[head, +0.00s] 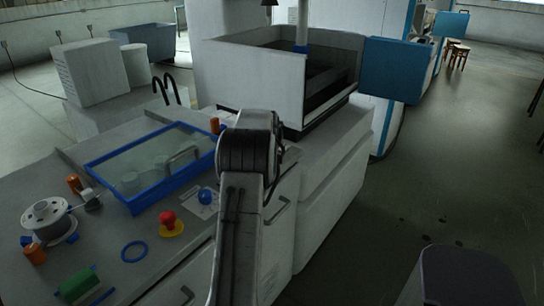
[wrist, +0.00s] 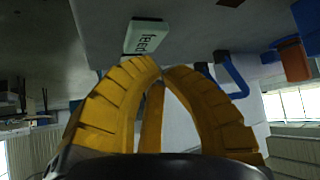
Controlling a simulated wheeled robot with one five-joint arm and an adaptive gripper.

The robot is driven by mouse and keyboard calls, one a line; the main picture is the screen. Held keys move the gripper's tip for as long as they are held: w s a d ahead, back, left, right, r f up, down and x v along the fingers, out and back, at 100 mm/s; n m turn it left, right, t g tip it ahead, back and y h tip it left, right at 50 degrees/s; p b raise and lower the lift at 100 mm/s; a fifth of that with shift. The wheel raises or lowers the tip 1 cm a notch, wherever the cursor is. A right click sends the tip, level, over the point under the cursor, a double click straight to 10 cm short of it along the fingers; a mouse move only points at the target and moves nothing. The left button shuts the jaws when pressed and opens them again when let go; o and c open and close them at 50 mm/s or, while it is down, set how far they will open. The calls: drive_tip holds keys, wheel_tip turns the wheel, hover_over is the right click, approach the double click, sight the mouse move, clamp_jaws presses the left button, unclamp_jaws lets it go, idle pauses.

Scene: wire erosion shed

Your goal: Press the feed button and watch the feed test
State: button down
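A small pale green-white block marked "feed" (wrist: 145,37) shows at the top of the wrist view, just beyond my gripper's fingertips. I cannot make out this marking in the head view. My gripper (wrist: 160,76) has yellow ribbed fingers, curved in with their tips together and nothing seen between them. It looks a little apart from the block, but the gap is hard to judge. In the head view my arm hides my gripper. A red knob on a yellow base (head: 168,220) and a blue ball knob (head: 206,196) stand on the grey bench.
A blue-framed clear cover (head: 130,202) with a handle, a wire spool (head: 46,218), a blue ring (head: 134,251) and a green block (head: 77,286) are on the bench. An open-topped machine tank (head: 262,75) stands behind. The floor (head: 440,180) at right is mostly clear.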

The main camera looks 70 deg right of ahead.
drive_tip(key=shift+f, duration=0.15)
idle(0.5)
drive_tip(key=shift+f+b, duration=0.3)
drive_tip(key=shift+b, duration=0.1)
drive_tip(key=shift+f+b, duration=0.35)
drive_tip(key=shift+f, duration=0.05)
idle(0.7)
drive_tip(key=shift+r, duration=0.1)
idle(0.3)
drive_tip(key=shift+r+p, duration=0.6)
drive_tip(key=shift+r, duration=0.2)
drive_tip(key=shift+r+p, duration=1.95)
drive_tip(key=shift+r, duration=0.55)
